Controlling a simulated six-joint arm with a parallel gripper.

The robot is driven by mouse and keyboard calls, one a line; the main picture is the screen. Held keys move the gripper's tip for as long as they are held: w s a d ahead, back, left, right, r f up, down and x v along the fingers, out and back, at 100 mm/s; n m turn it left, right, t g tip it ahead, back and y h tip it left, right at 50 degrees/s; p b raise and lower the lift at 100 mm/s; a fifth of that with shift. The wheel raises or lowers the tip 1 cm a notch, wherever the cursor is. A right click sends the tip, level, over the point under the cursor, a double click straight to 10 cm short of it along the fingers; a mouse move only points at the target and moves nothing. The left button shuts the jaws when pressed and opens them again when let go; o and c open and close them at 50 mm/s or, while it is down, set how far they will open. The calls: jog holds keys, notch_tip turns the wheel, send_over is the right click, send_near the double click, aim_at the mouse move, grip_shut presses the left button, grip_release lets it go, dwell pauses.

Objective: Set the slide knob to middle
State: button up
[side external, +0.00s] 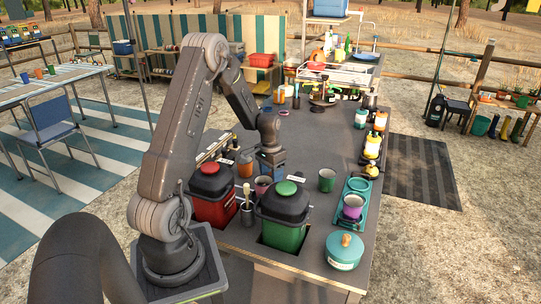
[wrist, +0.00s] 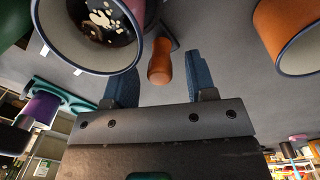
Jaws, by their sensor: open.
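The likely slide knob (wrist: 160,62) is an orange-brown rounded handle in the wrist view, joined to a dark piece on the grey worktop. My gripper (wrist: 158,66) is open, with one blue finger on each side of the knob and a visible gap to each. I cannot tell how deep the knob sits between the fingers. In the side view my gripper (side external: 271,165) points down low over the worktop, and the knob is not clearly visible there. The ends of the slide's track are not clear, so its setting cannot be read.
A purple cup with dark contents (wrist: 85,48) is close left of the fingers and an orange cup (wrist: 283,40) stands right. The red bin (side external: 212,190), green-lidded bin (side external: 284,215) and green cup (side external: 327,180) stand nearby.

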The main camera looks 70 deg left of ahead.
notch_tip(320, 180, up, 12)
jog(key=shift+a+r, duration=0.2)
jog(key=shift+a, duration=0.1)
jog(key=shift+s, duration=0.1)
jog(key=d+r+m+t+y, duration=0.1)
jog(key=d+r, duration=0.3)
jog(key=d, duration=0.4)
jog(key=d+r+m+t, duration=0.1)
jog(key=d+r, duration=0.4)
jog(key=d, duration=0.3)
jog(key=s+d+r+m+t, duration=0.1)
jog(key=s+d+r+t, duration=0.1)
jog(key=s+d, duration=1)
jog(key=d+t, duration=0.1)
jog(key=d, duration=0.2)
jog(key=shift+d+r+m, duration=0.15)
jog(key=shift+r+m, duration=0.05)
jog(key=shift+m, duration=0.1)
